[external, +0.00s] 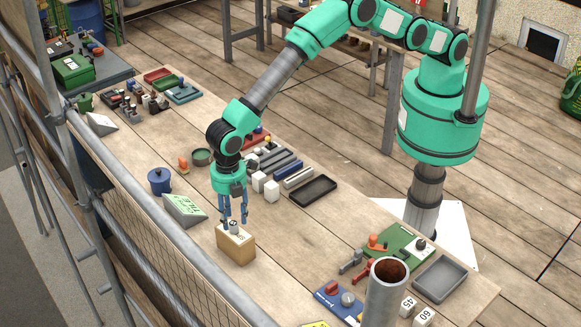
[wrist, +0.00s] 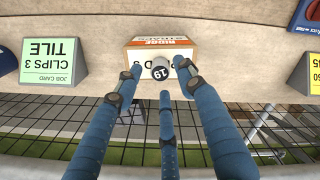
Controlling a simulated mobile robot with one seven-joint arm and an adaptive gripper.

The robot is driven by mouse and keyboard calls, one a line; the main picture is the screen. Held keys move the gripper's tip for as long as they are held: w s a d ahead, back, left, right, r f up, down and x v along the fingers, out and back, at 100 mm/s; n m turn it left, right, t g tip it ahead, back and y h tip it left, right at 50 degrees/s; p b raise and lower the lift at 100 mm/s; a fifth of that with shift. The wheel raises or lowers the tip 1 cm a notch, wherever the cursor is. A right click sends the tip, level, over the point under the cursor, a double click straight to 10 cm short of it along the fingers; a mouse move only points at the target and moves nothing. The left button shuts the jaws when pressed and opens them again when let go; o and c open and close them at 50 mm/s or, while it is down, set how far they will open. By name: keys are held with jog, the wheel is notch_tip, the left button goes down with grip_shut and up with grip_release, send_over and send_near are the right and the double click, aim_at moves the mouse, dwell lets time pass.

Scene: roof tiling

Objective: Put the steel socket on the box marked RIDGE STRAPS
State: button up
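The wooden box marked RIDGE STRAPS (external: 236,248) stands on the bench's front part. Its orange label and pale top show in the wrist view (wrist: 133,54). The steel socket (external: 234,227), a small grey cylinder with a dark end marked 19, is upright at the box top; it also shows in the wrist view (wrist: 160,69). It appears to rest on the box. My gripper (external: 235,221) points down over the box, its blue fingers on either side of the socket. In the wrist view (wrist: 157,68) gaps show between fingertips and socket, so it looks open.
A green job card stand (external: 184,209) reading CLIPS 3 TILE and a blue pot (external: 159,180) stand left of the box. White blocks (external: 271,190) and a black tray (external: 314,190) lie behind it. A mesh guard and rail run along the front edge.

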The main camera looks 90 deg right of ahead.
aim_at(233, 223)
notch_tip(233, 223, up, 9)
jog(key=shift+f, duration=0.15)
dwell(1.1)
